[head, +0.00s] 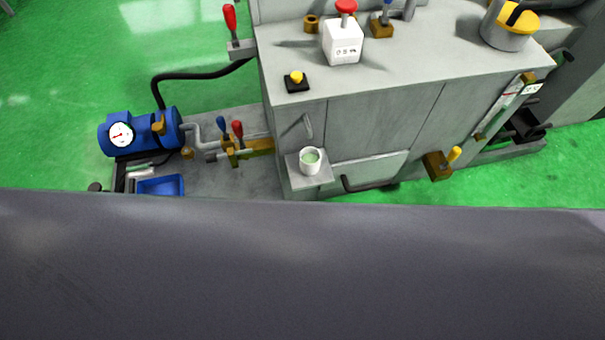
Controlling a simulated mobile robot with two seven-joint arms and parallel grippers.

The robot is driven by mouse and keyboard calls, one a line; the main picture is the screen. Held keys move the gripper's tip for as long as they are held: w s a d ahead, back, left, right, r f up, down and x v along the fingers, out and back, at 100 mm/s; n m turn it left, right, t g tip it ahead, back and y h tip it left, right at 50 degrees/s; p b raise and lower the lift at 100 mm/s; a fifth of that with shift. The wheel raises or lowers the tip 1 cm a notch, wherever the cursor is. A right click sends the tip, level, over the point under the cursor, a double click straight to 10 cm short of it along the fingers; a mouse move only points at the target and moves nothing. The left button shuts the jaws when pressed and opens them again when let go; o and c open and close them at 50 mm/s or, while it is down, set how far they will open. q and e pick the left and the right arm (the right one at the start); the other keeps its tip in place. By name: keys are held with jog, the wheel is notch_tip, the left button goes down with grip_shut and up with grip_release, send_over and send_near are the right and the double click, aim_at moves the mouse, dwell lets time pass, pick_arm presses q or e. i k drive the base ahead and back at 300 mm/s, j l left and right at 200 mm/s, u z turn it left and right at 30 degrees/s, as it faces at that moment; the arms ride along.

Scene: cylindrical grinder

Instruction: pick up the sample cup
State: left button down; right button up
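The sample cup (310,161) is a small white cup with pale green contents. It stands upright on a small grey shelf (310,178) that juts from the front of the grey machine cabinet, below a short grey spout. Nothing is touching the cup apart from the shelf. Neither of my grippers is in the head view.
A large dark surface (300,270) fills the lower view. The grey cabinet (380,115) carries a white box with a red button (343,40). Left are a blue pump (140,132), valve levers (230,130) and a blue tray (160,186). A handle (370,185) protrudes right of the shelf.

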aim_at(310, 158)
jog(key=u, duration=0.3)
jog(key=i+l+u, duration=0.1)
jog(key=l+u, duration=0.15)
jog(key=u, duration=0.15)
jog(key=l+u, duration=0.3)
jog(key=u, duration=0.15)
jog(key=l+u, duration=0.35)
jog(key=l, duration=0.9)
jog(key=k+l+u, duration=0.1)
jog(key=l, duration=0.9)
jog(key=k, duration=0.05)
